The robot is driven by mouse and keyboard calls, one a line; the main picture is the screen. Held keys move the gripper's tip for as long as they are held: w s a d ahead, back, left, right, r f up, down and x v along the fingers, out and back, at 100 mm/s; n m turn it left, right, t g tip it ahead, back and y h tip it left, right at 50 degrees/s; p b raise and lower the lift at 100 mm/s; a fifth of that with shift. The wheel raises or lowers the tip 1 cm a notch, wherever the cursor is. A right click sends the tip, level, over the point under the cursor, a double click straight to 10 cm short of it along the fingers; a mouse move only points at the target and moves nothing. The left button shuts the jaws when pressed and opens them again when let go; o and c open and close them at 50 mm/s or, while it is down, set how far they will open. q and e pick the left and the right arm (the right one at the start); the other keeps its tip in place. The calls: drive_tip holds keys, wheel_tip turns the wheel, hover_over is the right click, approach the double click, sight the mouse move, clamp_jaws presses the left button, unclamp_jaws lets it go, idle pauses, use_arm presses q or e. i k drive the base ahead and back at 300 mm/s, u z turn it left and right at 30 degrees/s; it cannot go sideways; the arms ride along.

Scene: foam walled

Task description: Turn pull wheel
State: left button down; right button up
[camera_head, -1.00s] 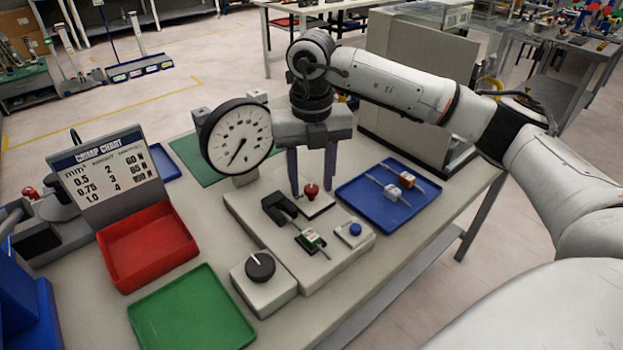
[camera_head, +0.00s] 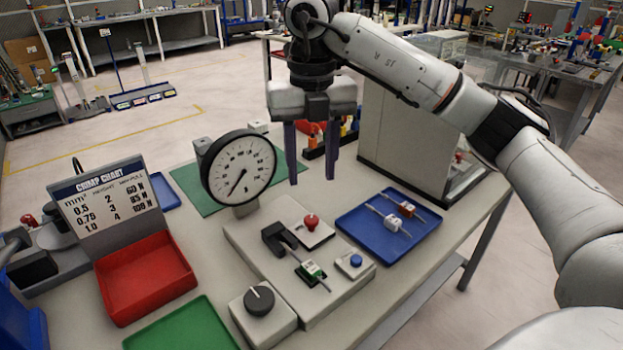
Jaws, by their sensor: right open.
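A black round knob (camera_head: 259,300) with a white mark sits on a small light box (camera_head: 266,324) at the front of the table; it looks like the pull wheel. Behind it, a grey test fixture (camera_head: 325,278) carries a black clamp (camera_head: 277,237), a green-and-white connector (camera_head: 311,271), a red knob (camera_head: 311,222) and a blue button (camera_head: 356,260). A round dial gauge (camera_head: 238,168) stands behind the fixture, its needle pointing lower left. My right gripper (camera_head: 312,180) is open and empty, its fingers pointing down above the area behind the red knob. My left gripper is out of view.
A blue tray (camera_head: 358,232) with connectors lies right of the fixture. A red bin (camera_head: 147,285), a green tray (camera_head: 186,327) and a crimp chart (camera_head: 103,201) stand at left. A grey cabinet (camera_head: 401,130) stands at back right.

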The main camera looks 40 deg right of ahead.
sight(260, 301)
drive_tip(key=k, duration=1)
